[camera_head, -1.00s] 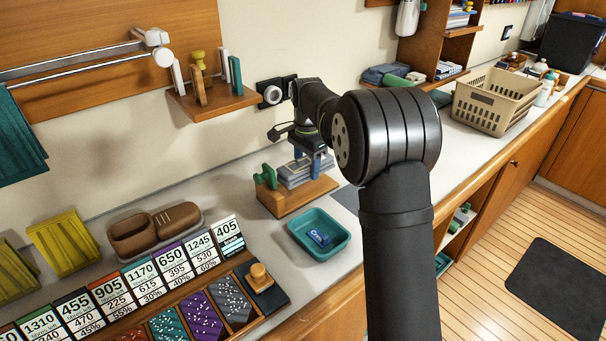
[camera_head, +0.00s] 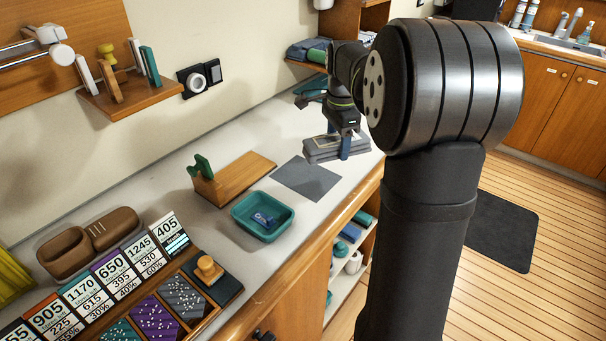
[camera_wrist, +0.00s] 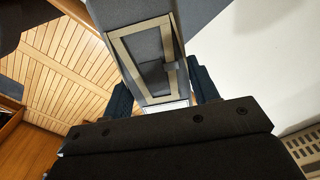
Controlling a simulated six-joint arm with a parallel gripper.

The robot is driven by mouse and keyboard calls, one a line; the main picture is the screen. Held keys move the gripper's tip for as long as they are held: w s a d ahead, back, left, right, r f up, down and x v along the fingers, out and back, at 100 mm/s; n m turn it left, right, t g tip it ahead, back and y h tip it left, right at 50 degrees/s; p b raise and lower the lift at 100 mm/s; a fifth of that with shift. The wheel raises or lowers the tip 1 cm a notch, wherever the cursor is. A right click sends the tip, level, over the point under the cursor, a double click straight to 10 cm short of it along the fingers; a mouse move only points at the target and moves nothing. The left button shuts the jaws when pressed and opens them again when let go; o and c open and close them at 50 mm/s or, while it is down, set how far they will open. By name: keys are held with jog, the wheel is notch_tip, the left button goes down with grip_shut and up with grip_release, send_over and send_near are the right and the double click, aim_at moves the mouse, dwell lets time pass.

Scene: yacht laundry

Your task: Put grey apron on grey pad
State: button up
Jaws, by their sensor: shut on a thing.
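The grey apron (camera_head: 322,153) is a folded grey bundle. My gripper (camera_head: 339,141) is shut on it, with blue fingers on either side. In the wrist view the apron (camera_wrist: 137,22) fills the space between the fingers (camera_wrist: 163,92), and a pale rectangular outline shows on it. The grey pad (camera_head: 306,179) lies flat and bare on the white counter, nearer the camera and to the left of the held apron. I cannot tell how far the apron is above the counter.
A wooden stand (camera_head: 233,178) with a green end is left of the pad. A teal tray (camera_head: 263,216) with a blue item lies in front. Folded cloths (camera_head: 308,50) sit farther back. The counter's front edge (camera_head: 350,200) runs close to the pad's right.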

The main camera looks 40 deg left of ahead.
jog(key=w+d+m, duration=0.1)
jog(key=d+m, duration=0.1)
jog(key=d, duration=0.3)
send_over(314, 181)
jog(key=shift+m, duration=0.3)
notch_tip(314, 181, down, 7)
jog(key=shift+d+f, duration=0.1)
jog(key=shift+f, duration=2.1)
jog(key=shift+f, duration=0.15)
jog(key=o, duration=1.1)
